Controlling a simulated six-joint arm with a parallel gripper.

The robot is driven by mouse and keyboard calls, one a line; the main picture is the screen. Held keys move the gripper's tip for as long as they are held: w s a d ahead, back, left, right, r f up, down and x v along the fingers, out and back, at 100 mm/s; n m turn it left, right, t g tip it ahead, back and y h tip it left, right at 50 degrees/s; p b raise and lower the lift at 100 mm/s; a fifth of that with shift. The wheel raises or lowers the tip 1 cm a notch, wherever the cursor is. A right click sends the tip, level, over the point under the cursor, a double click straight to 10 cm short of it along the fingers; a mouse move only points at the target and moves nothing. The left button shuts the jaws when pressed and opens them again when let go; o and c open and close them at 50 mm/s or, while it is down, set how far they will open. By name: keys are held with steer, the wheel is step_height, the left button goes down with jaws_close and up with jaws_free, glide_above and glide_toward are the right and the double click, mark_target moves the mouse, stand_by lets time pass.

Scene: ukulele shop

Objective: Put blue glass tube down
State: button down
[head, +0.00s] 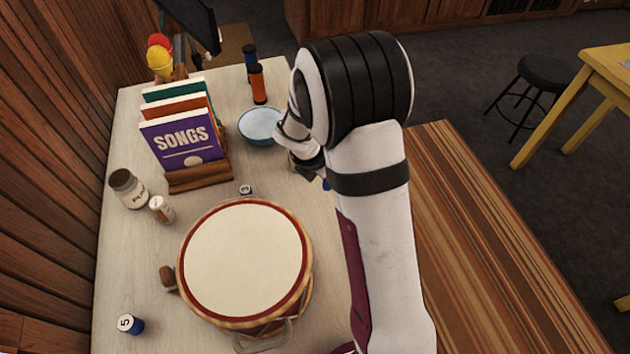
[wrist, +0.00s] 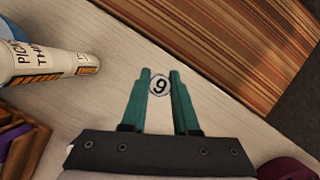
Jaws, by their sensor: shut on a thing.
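My gripper (wrist: 160,78) shows in the wrist view with its two teal fingers closed on a small round thing. Its white top, marked 9, sits between the fingertips; I take it to be the blue glass tube (wrist: 160,87). Its sides are mostly hidden by the fingers in this view. In the head view a small patch of blue (head: 326,184) shows beside my arm, below the wrist; the fingers are hidden there. I cannot tell whether the tube touches the tabletop (wrist: 118,95).
A lettered white canister (wrist: 45,62) lies left of the fingers in the wrist view. A blue bowl (head: 259,127), a songbook rack (head: 200,178), a drum (head: 245,252) and another blue tube marked 5 (head: 131,325) stand on the table. The table edge is close on the right.

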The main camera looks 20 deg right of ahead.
steer(key=s+d+r, duration=0.5)
steer(key=d, duration=0.1)
steer(key=shift+d, duration=0.35)
